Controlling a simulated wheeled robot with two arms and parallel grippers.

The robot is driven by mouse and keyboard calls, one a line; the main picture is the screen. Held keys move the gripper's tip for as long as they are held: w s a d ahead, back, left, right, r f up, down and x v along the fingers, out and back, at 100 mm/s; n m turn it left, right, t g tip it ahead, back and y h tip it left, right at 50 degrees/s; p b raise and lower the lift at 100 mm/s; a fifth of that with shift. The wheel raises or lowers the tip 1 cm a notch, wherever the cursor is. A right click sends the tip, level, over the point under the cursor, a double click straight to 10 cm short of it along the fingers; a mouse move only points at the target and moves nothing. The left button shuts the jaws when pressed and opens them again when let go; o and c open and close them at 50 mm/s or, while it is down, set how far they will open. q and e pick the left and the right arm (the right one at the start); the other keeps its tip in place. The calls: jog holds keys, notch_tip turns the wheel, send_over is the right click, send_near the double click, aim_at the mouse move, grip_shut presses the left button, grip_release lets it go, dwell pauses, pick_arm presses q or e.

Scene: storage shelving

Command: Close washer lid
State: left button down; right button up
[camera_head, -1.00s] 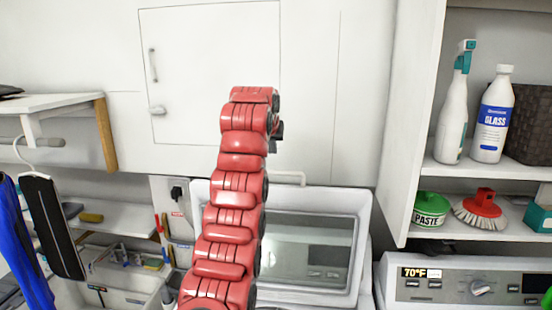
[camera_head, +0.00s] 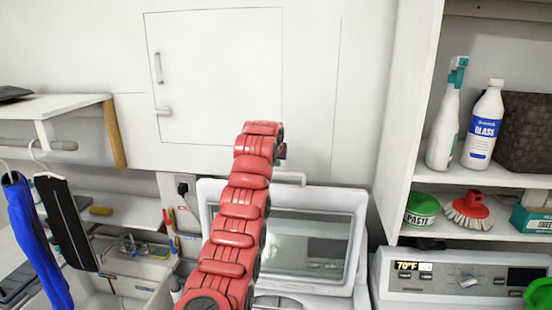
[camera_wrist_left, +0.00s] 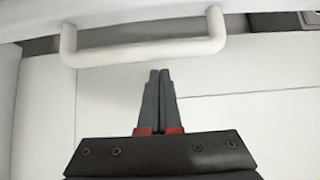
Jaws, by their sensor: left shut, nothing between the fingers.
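The washer lid (camera_head: 357,235) stands raised, a white frame around a dark glass window, in the lower middle of the head view. Its white bar handle (camera_head: 288,177) is on the top edge. The handle (camera_wrist_left: 145,50) spans the top of the left wrist view. My red left arm rises in front of the lid and hides its left part. My left gripper (camera_wrist_left: 159,72) is shut and empty, its fingertips just below the handle in that view, with no visible grip on it. In the head view only a dark bit of it (camera_head: 281,151) shows beyond the arm. My right gripper is not in view.
A washer control panel (camera_head: 450,283) is at lower right. An open cabinet (camera_head: 408,130) with bottles, a paste tub and a brush stands above it. A sink (camera_head: 120,290) and hanging clothes (camera_head: 40,240) are at left. A closed white wall cupboard (camera_head: 215,75) is behind.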

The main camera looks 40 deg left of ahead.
pick_arm(q)
jog(key=shift+s+d+f, duration=0.1)
jog(key=shift+s+d, duration=0.2)
jog(key=shift+s, duration=0.25)
jog(key=shift+s+d+f, duration=0.1)
jog(key=shift+s+d, duration=0.2)
jog(key=shift+s, duration=0.25)
